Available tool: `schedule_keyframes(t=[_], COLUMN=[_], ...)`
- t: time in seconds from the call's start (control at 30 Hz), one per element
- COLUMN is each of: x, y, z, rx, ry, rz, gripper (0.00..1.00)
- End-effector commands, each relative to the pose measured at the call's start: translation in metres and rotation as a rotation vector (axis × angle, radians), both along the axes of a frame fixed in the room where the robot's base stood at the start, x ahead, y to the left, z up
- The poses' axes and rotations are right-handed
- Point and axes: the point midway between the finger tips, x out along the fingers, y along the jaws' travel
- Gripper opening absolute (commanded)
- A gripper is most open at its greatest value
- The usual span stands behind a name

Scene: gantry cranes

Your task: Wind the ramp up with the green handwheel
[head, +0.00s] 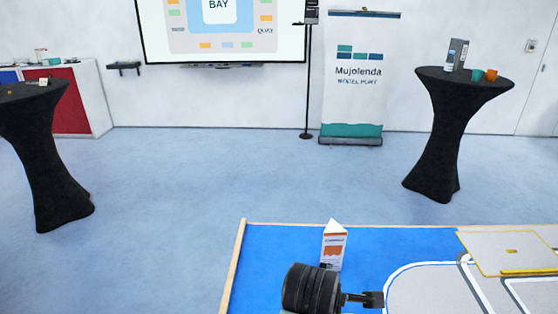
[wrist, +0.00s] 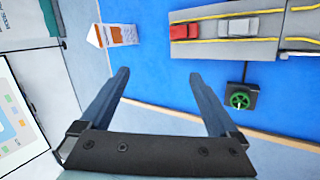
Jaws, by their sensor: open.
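The green handwheel (wrist: 240,99) sits on a small dark box at the right in the wrist view, beside a grey road deck (wrist: 215,46) with yellow lines. A red car (wrist: 184,32) and a silver car (wrist: 238,27) stand on that deck. Another grey deck piece (wrist: 303,23) lies to its right across a narrow seam; I cannot tell which piece is the ramp. My gripper (wrist: 160,76) is open and empty, with the handwheel to the right of its right finger. In the head view my gripper (head: 374,299) is near the bottom edge, and the handwheel is not seen.
A wooden rim (head: 236,268) edges the board. Black tall tables (head: 45,150) (head: 440,150) stand farther off on open floor.

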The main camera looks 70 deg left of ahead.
Motion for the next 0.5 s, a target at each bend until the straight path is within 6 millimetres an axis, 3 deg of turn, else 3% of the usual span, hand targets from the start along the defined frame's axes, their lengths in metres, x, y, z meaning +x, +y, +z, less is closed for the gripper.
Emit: schedule_keyframes(t=[0.03, 0.1, 0.2, 0.33, 0.5], x=[-0.036, -0.076, -0.12, -0.151, -0.159], y=[0.004, 0.0, -0.011, -0.024, -0.028], z=[-0.038, -0.073, -0.107, -0.126, -0.139], rx=[-0.131, -0.284, -0.442, -0.548, -0.579], ry=[0.041, 0.087, 0.141, 0.185, 0.199], rz=[0.154, 0.35, 0.578, 0.749, 0.8], gripper=[0.96, 0.96, 0.96, 0.96, 0.96])
